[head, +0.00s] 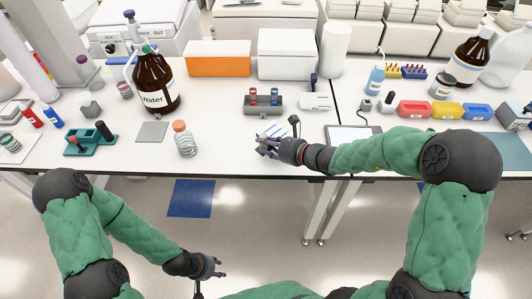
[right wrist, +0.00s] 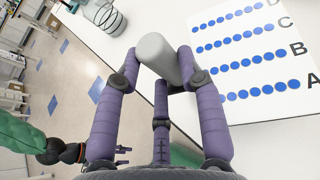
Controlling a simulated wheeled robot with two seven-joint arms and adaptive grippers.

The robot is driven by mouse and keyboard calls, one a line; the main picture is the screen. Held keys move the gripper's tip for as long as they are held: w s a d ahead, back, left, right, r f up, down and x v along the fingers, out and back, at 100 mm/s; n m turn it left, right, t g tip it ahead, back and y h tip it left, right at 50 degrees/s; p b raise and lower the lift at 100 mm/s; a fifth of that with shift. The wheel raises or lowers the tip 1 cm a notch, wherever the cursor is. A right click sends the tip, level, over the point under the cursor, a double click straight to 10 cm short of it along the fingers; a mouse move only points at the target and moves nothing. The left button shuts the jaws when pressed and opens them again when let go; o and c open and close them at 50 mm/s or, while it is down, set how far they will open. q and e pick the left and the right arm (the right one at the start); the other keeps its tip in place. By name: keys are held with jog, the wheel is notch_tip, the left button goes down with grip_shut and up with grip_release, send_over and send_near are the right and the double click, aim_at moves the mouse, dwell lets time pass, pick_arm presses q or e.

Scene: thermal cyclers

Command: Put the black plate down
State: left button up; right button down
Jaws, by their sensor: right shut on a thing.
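My right gripper (head: 263,146) is over the front edge of the table, beside a white card with rows of blue dots (head: 274,130). It is shut on a pale grey rounded cylinder (right wrist: 157,53), which sits between its purple fingers in the right wrist view. The card (right wrist: 255,55) is on the table to the right there. I cannot make out a black plate in the grip or on the table. A flat grey square (head: 152,131) lies on the table at the left. My left gripper (head: 222,267) is open and empty, low in front of the table.
A dark tube rack (head: 263,104) is behind the card. A white balance-like device (head: 352,134) is to the right. Bare tabletop shows left of the card.

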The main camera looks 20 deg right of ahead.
jog(key=shift+w+f+b, duration=0.3)
jog(key=shift+w+f, duration=0.65)
jog(key=shift+f, duration=0.15)
notch_tip(320, 180, down, 3)
jog(key=shift+w+d+f+b, duration=0.1)
jog(key=shift+w+f+b, duration=0.05)
jog(key=shift+b, duration=0.6)
jog(key=c, duration=1.2)
grip_release()
jog(key=shift+f, duration=0.15)
jog(key=o, duration=0.4)
